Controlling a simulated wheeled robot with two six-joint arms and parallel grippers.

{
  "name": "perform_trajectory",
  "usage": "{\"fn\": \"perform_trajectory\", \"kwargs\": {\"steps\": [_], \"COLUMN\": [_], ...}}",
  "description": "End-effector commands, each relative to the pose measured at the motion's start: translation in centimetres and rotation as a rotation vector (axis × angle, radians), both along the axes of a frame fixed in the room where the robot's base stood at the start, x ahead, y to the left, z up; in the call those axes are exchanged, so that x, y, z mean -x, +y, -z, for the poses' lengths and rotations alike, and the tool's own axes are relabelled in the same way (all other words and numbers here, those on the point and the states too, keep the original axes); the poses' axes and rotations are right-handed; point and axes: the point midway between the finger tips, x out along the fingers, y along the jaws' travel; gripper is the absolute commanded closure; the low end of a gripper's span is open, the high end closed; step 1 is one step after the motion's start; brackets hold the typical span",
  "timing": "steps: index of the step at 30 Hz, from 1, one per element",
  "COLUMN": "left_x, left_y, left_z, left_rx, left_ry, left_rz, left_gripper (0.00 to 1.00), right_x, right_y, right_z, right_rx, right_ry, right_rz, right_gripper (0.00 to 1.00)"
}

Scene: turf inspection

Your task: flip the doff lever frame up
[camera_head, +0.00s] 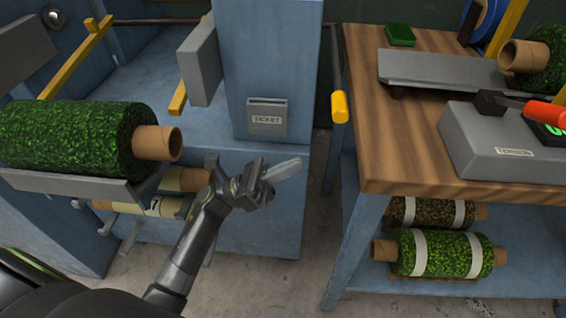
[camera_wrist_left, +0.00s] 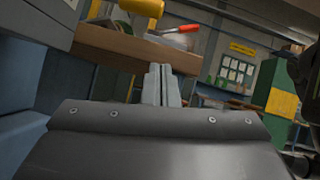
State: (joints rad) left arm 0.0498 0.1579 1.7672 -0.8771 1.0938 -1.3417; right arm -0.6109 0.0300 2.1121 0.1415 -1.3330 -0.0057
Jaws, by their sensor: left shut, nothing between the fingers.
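A dark bar with a yellow grip (camera_head: 340,107) hangs down between the blue machine and the wooden table; it looks like the doff lever frame, with its grip end low. A yellow grip (camera_wrist_left: 142,7) also shows at the top of the left wrist view, above and beyond the fingers. My left gripper (camera_head: 292,164) is shut and empty in front of the blue machine, below and left of the grip and apart from it. Its fingers also show together in the left wrist view (camera_wrist_left: 162,82). My right gripper is not in view.
A green turf roll (camera_head: 70,138) on a cardboard core lies in a grey cradle at left. The blue machine post (camera_head: 268,60) bears a ticket holder (camera_head: 267,118). The wooden table (camera_head: 400,160) holds a grey tension box (camera_head: 480,145). Floor shows between machine and table.

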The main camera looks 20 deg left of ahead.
Motion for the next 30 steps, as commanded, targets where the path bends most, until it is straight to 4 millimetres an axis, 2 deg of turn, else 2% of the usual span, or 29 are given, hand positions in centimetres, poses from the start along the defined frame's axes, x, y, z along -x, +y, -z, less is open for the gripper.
{"fn": "perform_trajectory", "kwargs": {"steps": [1,9,12,18,30], "left_x": [-0.3,-2.0,-2.4,-2.7,-2.8], "left_y": [-1.0,-5.0,-5.1,-5.2,-5.3], "left_z": [-1.1,-4.4,-5.9,-7.1,-7.2], "left_rx": [0.006,0.002,0.000,0.000,0.000], "left_ry": [-0.004,-0.003,-0.003,-0.001,0.000], "left_rz": [0.001,0.000,0.000,0.001,0.000], "left_gripper": [1.00,1.00,1.00,1.00,1.00], "right_x": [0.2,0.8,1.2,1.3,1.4], "right_y": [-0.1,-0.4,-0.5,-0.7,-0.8], "right_z": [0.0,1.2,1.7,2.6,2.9], "right_rx": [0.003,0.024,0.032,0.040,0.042], "right_ry": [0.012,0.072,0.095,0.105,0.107], "right_rz": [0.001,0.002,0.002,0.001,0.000], "right_gripper": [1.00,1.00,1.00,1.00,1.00]}}
